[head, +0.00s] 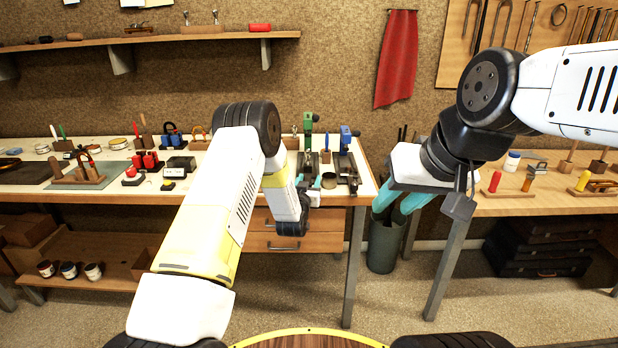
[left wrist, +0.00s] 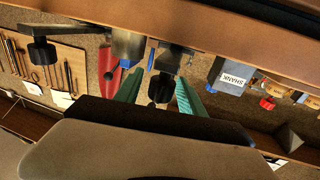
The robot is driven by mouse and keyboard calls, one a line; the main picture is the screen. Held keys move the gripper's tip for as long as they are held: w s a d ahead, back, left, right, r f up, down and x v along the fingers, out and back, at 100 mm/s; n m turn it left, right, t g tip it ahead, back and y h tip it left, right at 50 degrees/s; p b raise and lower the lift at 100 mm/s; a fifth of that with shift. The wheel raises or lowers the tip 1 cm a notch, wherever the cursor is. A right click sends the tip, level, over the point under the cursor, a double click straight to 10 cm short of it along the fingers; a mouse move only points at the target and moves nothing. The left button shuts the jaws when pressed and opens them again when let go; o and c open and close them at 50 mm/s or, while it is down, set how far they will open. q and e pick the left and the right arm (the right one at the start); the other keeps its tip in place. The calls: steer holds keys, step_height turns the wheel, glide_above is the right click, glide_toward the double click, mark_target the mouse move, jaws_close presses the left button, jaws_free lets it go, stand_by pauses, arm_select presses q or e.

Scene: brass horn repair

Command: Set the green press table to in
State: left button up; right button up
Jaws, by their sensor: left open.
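The green press (head: 308,135) stands on the bench, left of a similar blue press (head: 347,140). A dark ring or disc (head: 329,181) sits at the front of this pair. My right gripper (head: 401,198) hangs open and empty right of the bench.
A grey bin (head: 385,243) stands on the floor below my right gripper. Another bench (head: 500,205) with tools is at the right. A red cloth (head: 396,60) hangs on the wall.

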arm_select(q)
steer(key=shift+w+d, duration=0.1)
steer(key=shift+w, duration=0.2)
jaws_close()
stand_by(1.3)
